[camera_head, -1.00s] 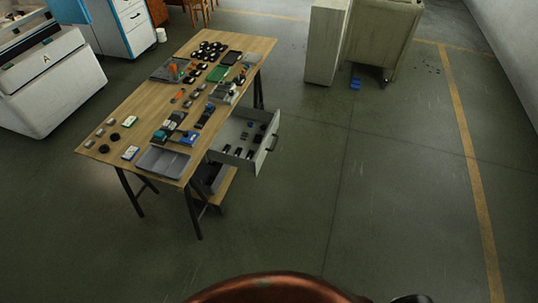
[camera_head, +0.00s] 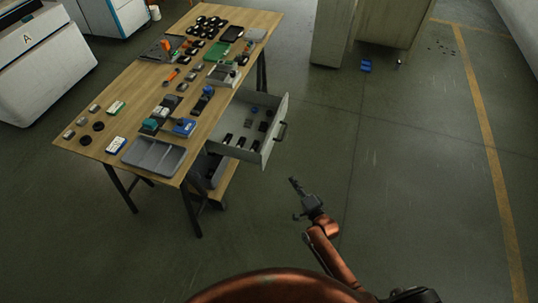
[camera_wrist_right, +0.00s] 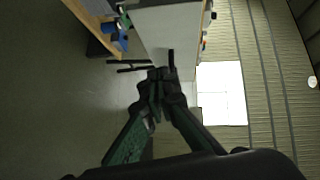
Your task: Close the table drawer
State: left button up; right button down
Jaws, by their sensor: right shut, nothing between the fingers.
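The table drawer (camera_head: 270,142) is pulled out from the right side of the wooden table (camera_head: 125,88). Its pale front panel has a dark handle (camera_head: 281,131), and several small dark parts lie inside. My right gripper (camera_head: 294,184) is shut and empty. It is in front of the drawer and below it in the head view, apart from it. In the right wrist view the shut fingers (camera_wrist_right: 160,78) point toward the pale drawer panel (camera_wrist_right: 172,32); contact does not show there. My left gripper is not in view.
The tabletop carries a grey tray (camera_head: 153,156), a green board (camera_head: 217,51) and several small parts. Dark table legs (camera_head: 192,212) stand below. A pale cabinet (camera_head: 330,35) and a small blue object (camera_head: 366,65) are at the back. The floor right of the drawer is clear.

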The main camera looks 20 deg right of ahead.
jog(key=w+a+r+m+t, duration=0.1)
jog(key=w+r+m, duration=0.15)
jog(key=r, duration=0.35)
jog(key=shift+n+y, duration=0.3)
jog(key=shift+n, duration=0.15)
jog(key=w+a+b, duration=0.1)
jog(key=w, duration=0.2)
jog(key=w+a+b, duration=0.1)
jog(key=w+a, duration=0.1)
jog(key=w, duration=0.2)
jog(key=w+a+b, duration=0.1)
jog(key=w, duration=0.3)
jog(key=shift+w+a+f, duration=0.2)
jog(key=shift+a, duration=0.2)
jog(key=shift+w+a, duration=0.2)
jog(key=shift+a, duration=0.05)
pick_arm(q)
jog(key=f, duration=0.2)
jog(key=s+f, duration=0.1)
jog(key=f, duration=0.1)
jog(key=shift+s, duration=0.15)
pick_arm(e)
jog(key=shift+a, duration=0.1)
